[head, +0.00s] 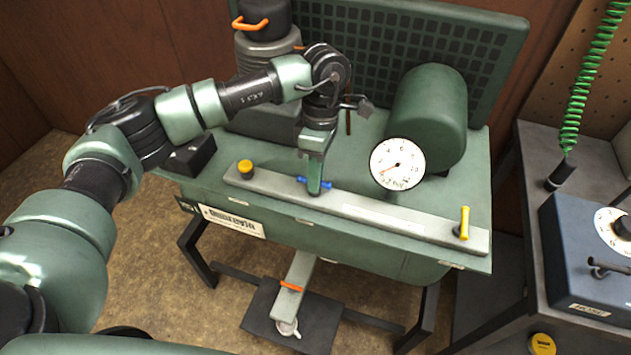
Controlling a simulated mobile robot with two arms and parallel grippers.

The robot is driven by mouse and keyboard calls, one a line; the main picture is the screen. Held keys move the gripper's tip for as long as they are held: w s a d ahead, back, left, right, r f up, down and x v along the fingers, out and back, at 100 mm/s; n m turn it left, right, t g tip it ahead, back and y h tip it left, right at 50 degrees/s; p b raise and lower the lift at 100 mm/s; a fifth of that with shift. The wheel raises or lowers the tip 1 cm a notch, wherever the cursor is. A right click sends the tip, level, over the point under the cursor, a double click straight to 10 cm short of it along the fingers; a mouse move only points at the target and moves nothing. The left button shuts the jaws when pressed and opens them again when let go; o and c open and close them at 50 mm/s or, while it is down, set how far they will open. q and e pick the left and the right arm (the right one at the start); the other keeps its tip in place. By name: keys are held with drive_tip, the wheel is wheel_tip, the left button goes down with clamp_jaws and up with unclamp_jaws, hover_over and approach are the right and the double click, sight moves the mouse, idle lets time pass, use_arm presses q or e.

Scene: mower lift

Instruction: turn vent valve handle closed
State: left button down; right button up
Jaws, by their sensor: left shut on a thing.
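A small blue handle (327,185) sits on the long grey rail (385,212) along the front of the green machine. It lies roughly along the rail, with its ends showing either side of my left gripper (315,187). My left gripper points down from above and is shut on the blue handle, hiding its middle. A yellow handle (464,222) stands upright near the rail's right end. A yellow knob (245,167) sits near its left end. I cannot read a label that tells which one is the vent valve. My right gripper is not in view.
A round dial gauge (397,164) and a green cylinder (430,115) stand right of my left arm. A pedal with an orange bar (291,286) is below. A blue box (590,255) stands at right.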

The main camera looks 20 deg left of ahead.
use_arm(q)
drive_tip(key=shift+m, duration=0.3)
drive_tip(key=c, duration=1.5)
unclamp_jaws()
drive_tip(key=shift+o, duration=0.2)
drive_tip(key=shift+r, duration=0.1)
wheel_tip(320, 180, up, 8)
drive_tip(key=w+b, duration=0.1)
drive_tip(key=shift+w+f, duration=0.25)
drive_tip(key=shift+w, duration=0.05)
drive_tip(key=shift+s+d+f, duration=0.1)
